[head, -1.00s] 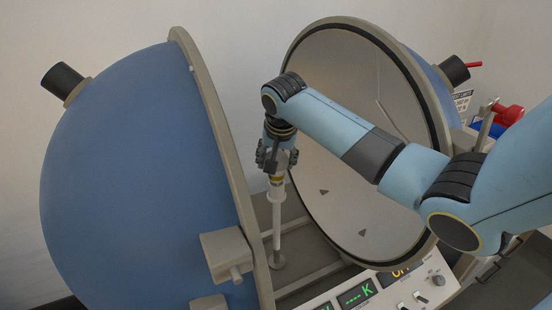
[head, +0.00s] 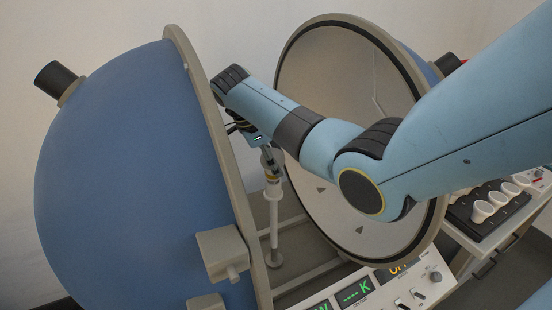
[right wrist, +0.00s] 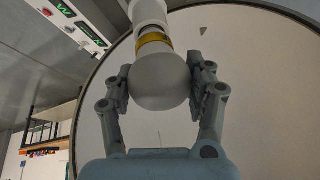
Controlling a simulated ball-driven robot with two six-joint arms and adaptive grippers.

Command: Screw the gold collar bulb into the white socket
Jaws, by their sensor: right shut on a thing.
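The white socket (head: 273,192) stands upright on a thin post between the two halves of the open sphere. The gold collar bulb sits at the socket's mouth, and its gold collar (head: 272,179) shows just above it. In the right wrist view the round white bulb (right wrist: 160,82) lies between the fingers, with the gold collar (right wrist: 154,40) against the socket (right wrist: 148,12). How deep the base sits inside is hidden. My right gripper (head: 271,160) is shut on the bulb from above, at a tilt; it also shows in the right wrist view (right wrist: 161,85). My left gripper is out of view.
The blue half-sphere (head: 125,170) is close on the left, and the other half with its pale inner face (head: 330,90) is close behind and right. A control panel (head: 375,290) lies in front. Several white bulbs (head: 483,211) stand in a black rack at right.

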